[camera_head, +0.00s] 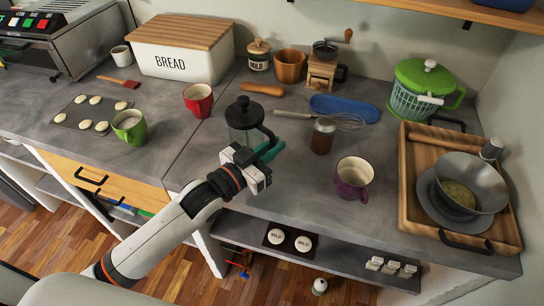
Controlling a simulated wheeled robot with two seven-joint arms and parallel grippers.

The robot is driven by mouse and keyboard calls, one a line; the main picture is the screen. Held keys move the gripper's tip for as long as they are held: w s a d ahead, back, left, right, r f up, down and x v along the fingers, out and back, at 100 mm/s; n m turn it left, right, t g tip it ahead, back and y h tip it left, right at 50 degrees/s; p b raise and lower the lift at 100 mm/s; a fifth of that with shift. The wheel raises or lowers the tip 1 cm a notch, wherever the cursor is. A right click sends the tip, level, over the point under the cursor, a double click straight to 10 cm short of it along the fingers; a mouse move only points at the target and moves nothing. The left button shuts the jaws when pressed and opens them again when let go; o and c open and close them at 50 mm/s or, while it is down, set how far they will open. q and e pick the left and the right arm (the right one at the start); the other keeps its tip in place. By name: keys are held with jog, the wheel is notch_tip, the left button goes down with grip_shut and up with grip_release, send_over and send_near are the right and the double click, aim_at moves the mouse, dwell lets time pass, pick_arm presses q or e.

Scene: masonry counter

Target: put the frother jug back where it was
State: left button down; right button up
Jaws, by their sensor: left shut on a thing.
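My right gripper is not in view.
A red mug (198,101) is left of the jug, a brown jar (322,137) and purple mug (353,178) right. A whisk (340,121) lies behind the jar. A wooden tray (417,205) fills the right end. Bare counter lies around the gripper.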

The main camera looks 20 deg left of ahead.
pick_arm(q)
jog(key=shift+f, duration=1.6)
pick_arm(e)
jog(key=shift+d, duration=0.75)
pick_arm(q)
jog(key=shift+f, duration=0.15)
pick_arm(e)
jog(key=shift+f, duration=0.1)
pick_arm(q)
jog(key=c, duration=1.5)
grip_release()
jog(key=shift+o, duration=0.2)
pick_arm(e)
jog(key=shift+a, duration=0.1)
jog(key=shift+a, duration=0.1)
pick_arm(q)
jog(key=shift+s+a, duration=0.1)
jog(key=shift+s, duration=0.15)
jog(key=b+v, duration=0.2)
jog(key=v, duration=0.9)
jog(key=shift+s, duration=0.2)
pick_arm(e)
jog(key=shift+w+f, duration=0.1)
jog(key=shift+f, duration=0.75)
